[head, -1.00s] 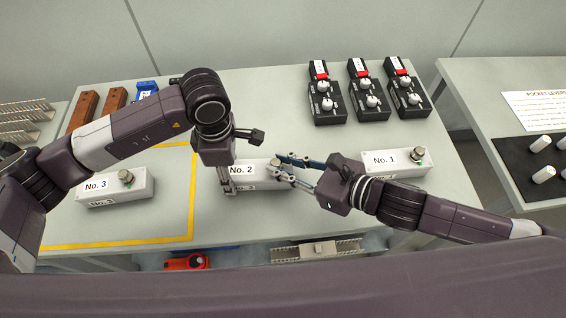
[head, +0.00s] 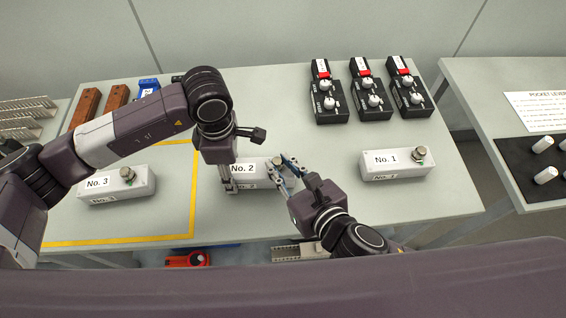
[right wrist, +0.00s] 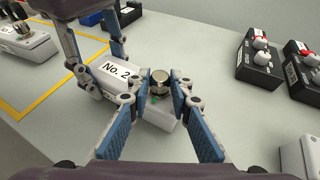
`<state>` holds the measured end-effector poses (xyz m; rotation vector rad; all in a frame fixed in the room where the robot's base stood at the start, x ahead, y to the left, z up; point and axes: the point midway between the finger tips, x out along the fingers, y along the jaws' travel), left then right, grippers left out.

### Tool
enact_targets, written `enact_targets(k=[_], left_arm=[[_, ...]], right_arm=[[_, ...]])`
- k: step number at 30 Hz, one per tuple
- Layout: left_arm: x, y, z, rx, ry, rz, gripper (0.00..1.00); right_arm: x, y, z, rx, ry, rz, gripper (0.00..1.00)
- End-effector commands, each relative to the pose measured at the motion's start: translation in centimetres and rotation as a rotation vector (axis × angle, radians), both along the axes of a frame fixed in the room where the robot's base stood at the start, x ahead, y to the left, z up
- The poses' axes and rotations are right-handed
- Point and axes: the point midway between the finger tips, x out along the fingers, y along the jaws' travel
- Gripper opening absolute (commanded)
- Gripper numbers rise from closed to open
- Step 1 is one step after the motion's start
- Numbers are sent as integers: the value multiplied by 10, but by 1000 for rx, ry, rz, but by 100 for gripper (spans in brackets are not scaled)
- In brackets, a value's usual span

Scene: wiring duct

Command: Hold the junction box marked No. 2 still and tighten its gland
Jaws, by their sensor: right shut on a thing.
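The white junction box No. 2 (head: 259,180) sits on the table between boxes No. 3 and No. 1. Its metal gland (right wrist: 160,77) stands upright at the right end of the top. My right gripper (head: 282,167) comes in from the front right and is shut on the gland, one blue-padded finger on each side in the right wrist view. My left gripper (head: 229,182) points down at the left end of box No. 2. One of its fingers shows beyond the box in the right wrist view (right wrist: 115,38); its grip on the box is partly hidden.
Box No. 3 (head: 143,186) stands at left inside yellow tape, box No. 1 (head: 405,158) at right. Several black control boxes (head: 372,105) stand at the back right. Brown blocks (head: 85,107) lie at the back left. Table is clear between No. 1 and the control boxes.

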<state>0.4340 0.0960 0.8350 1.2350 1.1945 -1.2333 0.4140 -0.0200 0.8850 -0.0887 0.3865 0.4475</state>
Motion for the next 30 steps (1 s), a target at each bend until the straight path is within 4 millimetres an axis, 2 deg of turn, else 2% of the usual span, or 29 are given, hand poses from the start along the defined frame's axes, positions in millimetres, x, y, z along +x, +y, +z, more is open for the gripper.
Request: enact_targets(k=[18,30], left_arm=[[0,-1,1,-3,-1,-3,12],[-1,-1,0,-2,1,-3,12]], right_arm=[[-2,12,0,5,5,-564,0],[0,15,1,2,1,-767,0]])
